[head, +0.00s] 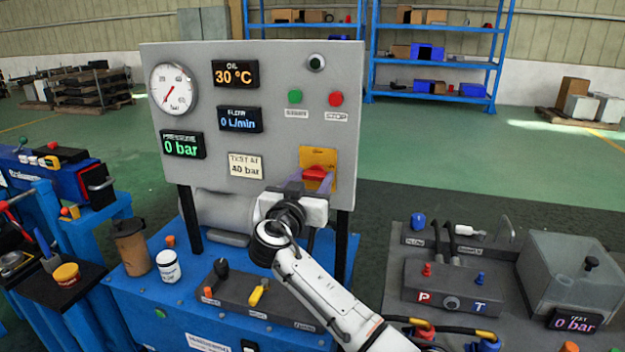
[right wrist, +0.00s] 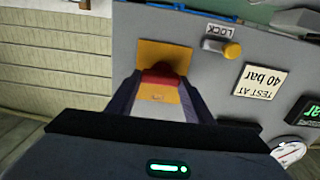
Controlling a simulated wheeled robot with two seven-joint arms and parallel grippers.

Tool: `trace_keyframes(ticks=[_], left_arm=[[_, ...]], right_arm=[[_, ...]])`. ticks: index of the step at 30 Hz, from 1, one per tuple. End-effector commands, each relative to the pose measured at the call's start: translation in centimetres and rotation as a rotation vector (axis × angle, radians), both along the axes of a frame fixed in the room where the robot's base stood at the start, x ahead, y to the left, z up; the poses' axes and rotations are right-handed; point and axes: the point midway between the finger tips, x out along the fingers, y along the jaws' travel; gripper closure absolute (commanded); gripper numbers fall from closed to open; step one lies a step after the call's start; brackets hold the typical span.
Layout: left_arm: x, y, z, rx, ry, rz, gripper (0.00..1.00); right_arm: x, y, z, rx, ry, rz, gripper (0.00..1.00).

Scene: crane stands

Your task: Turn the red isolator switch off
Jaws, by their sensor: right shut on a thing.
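The red isolator switch (head: 315,173) sits on a yellow plate (head: 318,155) at the lower right of the grey panel (head: 255,60). My right gripper (head: 314,182) is at the switch, with its fingers shut on the red handle. In the right wrist view the red switch (right wrist: 163,78) shows between the two fingertips (right wrist: 160,95), in front of the yellow plate (right wrist: 165,55). The fingers hide part of the handle, and its exact angle is hard to tell. My left gripper is not in view.
Green (head: 295,96) and red (head: 335,98) buttons and a gauge (head: 173,90) are on the panel. A yellow knob (right wrist: 232,50) by a LOCK label is near the switch. A brown cup (head: 131,247) and white jar (head: 168,266) stand on the blue bench (head: 150,310).

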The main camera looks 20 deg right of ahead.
Motion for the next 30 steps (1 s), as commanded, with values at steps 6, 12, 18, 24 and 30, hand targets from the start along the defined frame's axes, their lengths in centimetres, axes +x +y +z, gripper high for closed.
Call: trace_keyframes(ticks=[6,12,18,24,30], left_arm=[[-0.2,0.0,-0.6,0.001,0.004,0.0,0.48],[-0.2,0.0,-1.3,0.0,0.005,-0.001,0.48],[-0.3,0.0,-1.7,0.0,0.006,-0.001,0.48],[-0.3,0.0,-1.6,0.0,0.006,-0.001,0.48],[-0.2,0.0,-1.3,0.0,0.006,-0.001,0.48]], right_arm=[[0.0,0.1,-0.2,-0.059,0.041,-0.001,0.76],[0.0,0.1,-0.2,-0.177,0.12,-0.001,0.76],[0.1,0.1,-0.1,-0.333,0.226,-0.001,0.76],[0.1,0.2,0.0,-0.491,0.333,-0.001,0.76],[0.2,0.3,0.1,-0.648,0.44,-0.002,0.76]])
